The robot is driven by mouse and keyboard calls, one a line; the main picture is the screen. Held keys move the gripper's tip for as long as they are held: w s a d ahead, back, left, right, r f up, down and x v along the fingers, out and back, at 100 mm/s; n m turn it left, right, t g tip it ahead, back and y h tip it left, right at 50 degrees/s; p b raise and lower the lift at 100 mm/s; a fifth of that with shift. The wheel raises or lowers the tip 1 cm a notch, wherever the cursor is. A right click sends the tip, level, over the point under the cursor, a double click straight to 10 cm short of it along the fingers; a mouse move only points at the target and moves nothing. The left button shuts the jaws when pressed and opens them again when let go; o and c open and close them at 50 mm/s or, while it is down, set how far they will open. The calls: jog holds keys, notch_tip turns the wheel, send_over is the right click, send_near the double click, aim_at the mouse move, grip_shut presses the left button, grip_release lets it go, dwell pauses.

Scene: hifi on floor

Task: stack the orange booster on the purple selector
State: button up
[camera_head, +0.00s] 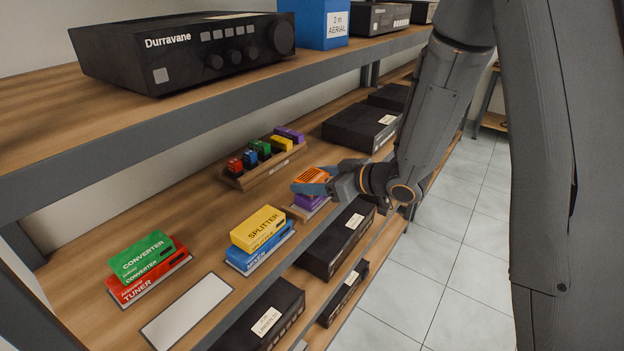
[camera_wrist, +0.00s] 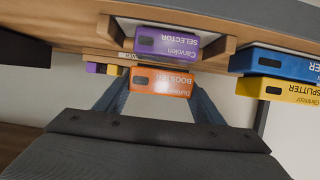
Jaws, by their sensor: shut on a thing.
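The orange booster (camera_head: 312,174) is between the fingers of my gripper (camera_head: 318,184), which is shut on it. The purple selector (camera_head: 308,202) sits in a low wooden holder on the middle shelf, directly below the booster. In the wrist view, which is upside down, the booster (camera_wrist: 160,82) sits between both fingers (camera_wrist: 159,96). The selector (camera_wrist: 166,43) shows just beyond it, roughly lined up, with its label facing the camera. The booster is very close to the selector; I cannot tell whether they touch. One finger hides part of both in the head view.
A yellow splitter (camera_head: 257,226) lies on a blue box (camera_head: 260,254) close by. A green converter (camera_head: 141,256) lies on a red tuner (camera_head: 150,285) farther left. A wooden rack (camera_head: 262,175) of small coloured blocks stands behind. A white rectangle (camera_head: 188,312) on the shelf is bare.

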jog(key=shift+f, duration=0.45)
dwell(0.3)
jog(key=o, duration=1.2)
jog(key=shift+s, duration=0.1)
jog(key=b+v, duration=0.1)
jog(key=v, duration=0.6)
jog(key=shift+s+d+r+b, duration=0.15)
jog(key=shift+d+r+b, duration=0.05)
jog(key=shift+d+b, duration=0.15)
jog(key=shift+a+r, duration=0.1)
jog(key=shift+r+p, duration=0.5)
jog(key=shift+p, duration=0.3)
